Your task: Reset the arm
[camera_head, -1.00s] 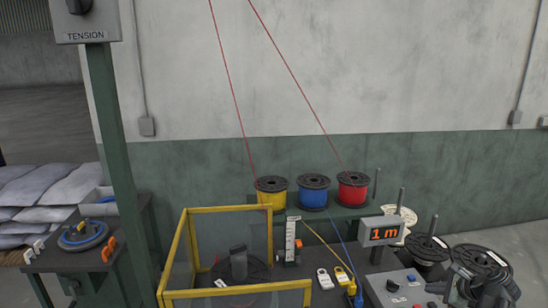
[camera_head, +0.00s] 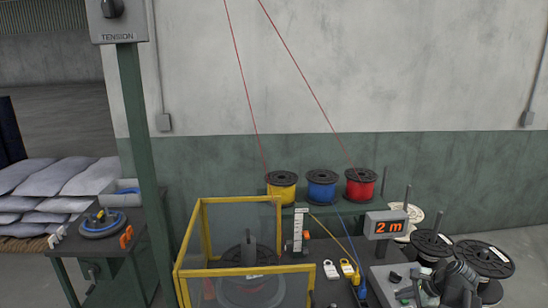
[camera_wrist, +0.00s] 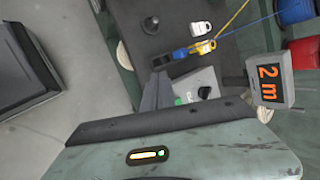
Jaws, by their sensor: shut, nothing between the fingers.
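My arm, dark grey, reaches in at the lower right of the head view, in front of the black spools. My gripper (camera_wrist: 158,88) shows in the wrist view as dark fingers, closed together with nothing held. It is over the grey control panel (camera_wrist: 198,90), which has a black knob and a green button partly behind the fingers. I cannot tell how far above the panel the fingertips are.
A display (camera_head: 387,225) reads 2 m. A yellow-framed guard (camera_head: 190,240) encloses a reel. Yellow (camera_head: 282,186), blue (camera_head: 322,186) and red (camera_head: 360,186) spools stand on a shelf. Black spools (camera_head: 484,260) stand at right. A side table (camera_head: 75,247) is at left.

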